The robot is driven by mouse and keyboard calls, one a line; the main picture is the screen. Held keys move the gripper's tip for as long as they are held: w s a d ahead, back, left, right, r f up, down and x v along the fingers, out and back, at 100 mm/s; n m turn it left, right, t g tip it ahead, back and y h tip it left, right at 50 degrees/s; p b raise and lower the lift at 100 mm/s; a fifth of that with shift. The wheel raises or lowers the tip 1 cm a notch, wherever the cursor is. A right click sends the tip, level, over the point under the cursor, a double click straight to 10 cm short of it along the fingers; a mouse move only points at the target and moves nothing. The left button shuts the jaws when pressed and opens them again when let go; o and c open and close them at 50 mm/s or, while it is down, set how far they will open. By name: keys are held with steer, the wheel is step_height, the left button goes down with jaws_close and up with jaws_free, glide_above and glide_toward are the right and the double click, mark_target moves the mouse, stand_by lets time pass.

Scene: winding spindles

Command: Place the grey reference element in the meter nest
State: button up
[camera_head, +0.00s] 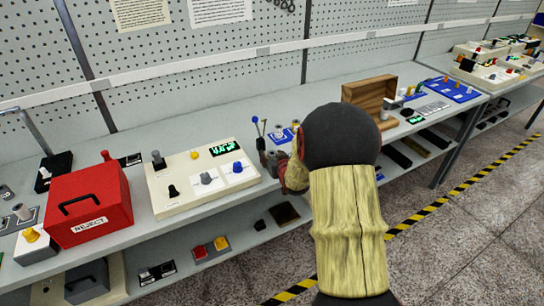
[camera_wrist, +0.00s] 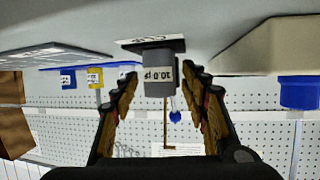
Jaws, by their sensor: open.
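The grey reference element (camera_wrist: 158,75) is a short grey cylinder with a white label reading about "10.0". It stands on a small dark labelled base (camera_wrist: 150,44) in the upside-down wrist view. My gripper (camera_wrist: 160,80) is open, with its fingers on either side of the element; a gap shows to the right finger, and contact on the left is unclear. In the head view my gripper (camera_head: 277,160) is at the bench, right of a cream meter box (camera_head: 180,206) with a green display and several knobs. I cannot tell which spot is the meter nest.
A red REJECT box (camera_head: 100,190) stands left of the meter box. A wooden box (camera_head: 362,95) and a blue board (camera_head: 452,94) are to the right. A blue-tipped rod (camera_wrist: 175,117) rises behind the element. A pegboard (camera_head: 210,50) backs the bench.

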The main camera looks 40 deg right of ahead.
steer(key=shift+r, duration=0.25)
steer(key=p+v, duration=0.3)
steer(key=v, duration=0.9)
steer(key=s+a+r+n+g+y, duration=0.1)
steer(key=a+r+g, duration=0.1)
steer(key=a+r, duration=0.45)
steer(key=s+a+r+n+g+y, duration=0.15)
steer(key=a+r, duration=0.25)
steer(key=a, duration=0.5)
steer(key=s+a+r+n+g+y, duration=0.1)
steer(key=s+a+r, duration=0.1)
steer(key=s+a, duration=0.6)
steer(key=s+a+r+n+g+y, duration=0.1)
steer(key=s+a+r+g+y, duration=0.1)
steer(key=s+a, duration=0.6)
steer(key=shift+s+a+r, duration=0.35)
steer(key=shift+s+r, duration=0.05)
steer(key=shift+s, duration=0.55)
steer(key=shift+n, duration=0.25)
